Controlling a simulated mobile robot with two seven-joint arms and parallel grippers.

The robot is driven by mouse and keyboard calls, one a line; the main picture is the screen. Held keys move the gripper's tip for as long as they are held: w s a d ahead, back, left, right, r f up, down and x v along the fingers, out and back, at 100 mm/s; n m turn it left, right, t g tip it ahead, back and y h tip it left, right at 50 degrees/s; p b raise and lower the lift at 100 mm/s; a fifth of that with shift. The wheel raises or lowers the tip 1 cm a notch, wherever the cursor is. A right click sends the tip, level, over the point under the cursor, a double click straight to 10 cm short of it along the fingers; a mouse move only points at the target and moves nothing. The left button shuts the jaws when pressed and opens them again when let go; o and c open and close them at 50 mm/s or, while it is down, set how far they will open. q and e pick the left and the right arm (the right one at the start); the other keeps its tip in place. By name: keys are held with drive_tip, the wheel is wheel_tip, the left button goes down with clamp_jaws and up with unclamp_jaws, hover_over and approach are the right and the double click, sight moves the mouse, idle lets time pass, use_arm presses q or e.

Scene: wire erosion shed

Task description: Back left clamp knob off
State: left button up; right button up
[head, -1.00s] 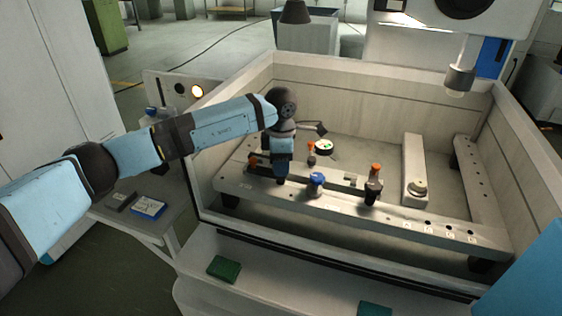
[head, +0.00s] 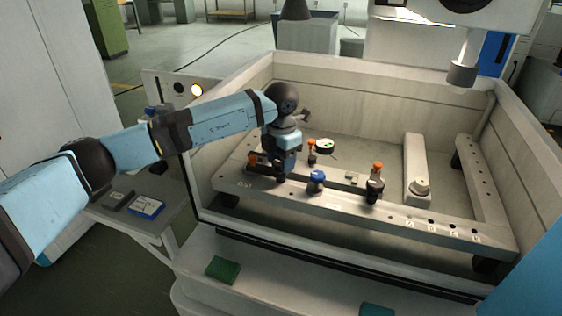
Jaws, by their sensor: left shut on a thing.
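My left gripper (head: 281,178) points down at the left part of the front clamping bar (head: 440,222). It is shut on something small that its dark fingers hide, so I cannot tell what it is. An orange knob (head: 252,160) shows just left of the gripper, partly hidden behind it. Another orange-topped post (head: 312,146) stands farther back, right of the wrist. A blue knob (head: 316,178) sits on the bar right of the gripper, apart from it. An orange-topped black clamp (head: 376,180) stands farther right. My right gripper is not in view.
Pale tank walls (head: 390,105) surround the bars. A machine head nozzle (head: 463,72) hangs at the back right. A green pad (head: 223,270) lies on the front ledge. A side table (head: 155,228) at left holds small boxes.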

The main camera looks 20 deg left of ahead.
use_arm(q)
drive_tip(key=shift+n, duration=1.5)
drive_tip(key=o, duration=0.9)
drive_tip(key=shift+o, duration=0.2)
drive_tip(key=shift+r, duration=0.1)
drive_tip(key=shift+r, duration=0.3)
wheel_tip(320, 180, up, 13)
drive_tip(key=b, duration=0.1)
